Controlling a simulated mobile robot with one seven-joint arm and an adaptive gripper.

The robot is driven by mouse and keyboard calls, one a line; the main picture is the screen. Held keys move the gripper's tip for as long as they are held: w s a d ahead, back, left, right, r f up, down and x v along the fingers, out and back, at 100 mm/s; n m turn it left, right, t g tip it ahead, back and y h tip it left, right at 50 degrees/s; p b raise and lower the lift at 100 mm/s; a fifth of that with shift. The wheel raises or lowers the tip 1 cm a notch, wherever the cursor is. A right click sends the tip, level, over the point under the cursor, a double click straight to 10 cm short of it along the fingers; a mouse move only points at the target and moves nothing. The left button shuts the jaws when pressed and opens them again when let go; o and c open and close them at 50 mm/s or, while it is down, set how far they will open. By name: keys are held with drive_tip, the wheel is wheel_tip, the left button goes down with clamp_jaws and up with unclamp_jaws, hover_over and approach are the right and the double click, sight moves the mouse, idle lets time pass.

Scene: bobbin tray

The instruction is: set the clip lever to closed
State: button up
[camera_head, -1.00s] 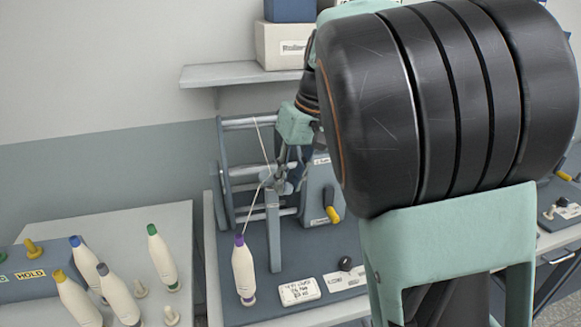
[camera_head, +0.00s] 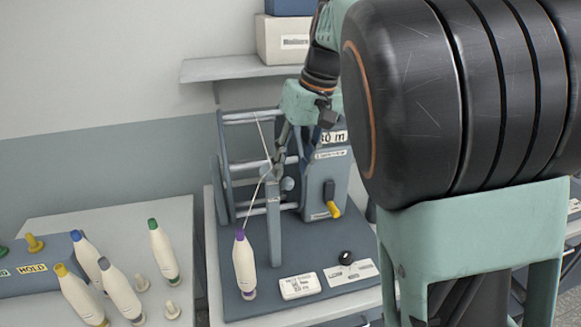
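My gripper (camera_head: 281,158) points down at the top of the upright blue-grey post (camera_head: 274,225) on the winding stand. Its fingers are small and dark here, and I cannot tell whether they are open or shut. The clip and its lever are not clearly visible at the post's top, where the fingers overlap them; a small round grey knob (camera_head: 287,184) shows just beside. A pale thread (camera_head: 255,198) runs from the purple-topped bobbin (camera_head: 244,265) up to the post top, then on to the reel frame (camera_head: 226,165).
A box with a yellow-handled crank (camera_head: 333,209) stands right of the post. A black knob (camera_head: 347,257) and white label blocks (camera_head: 300,286) lie in front. Several bobbins (camera_head: 163,252) stand on the left table. A shelf (camera_head: 235,68) with boxes is behind.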

drive_tip(key=w+v, duration=0.1)
drive_tip(key=v, duration=0.8)
drive_tip(key=shift+s, duration=0.5)
drive_tip(key=shift+r, duration=0.1)
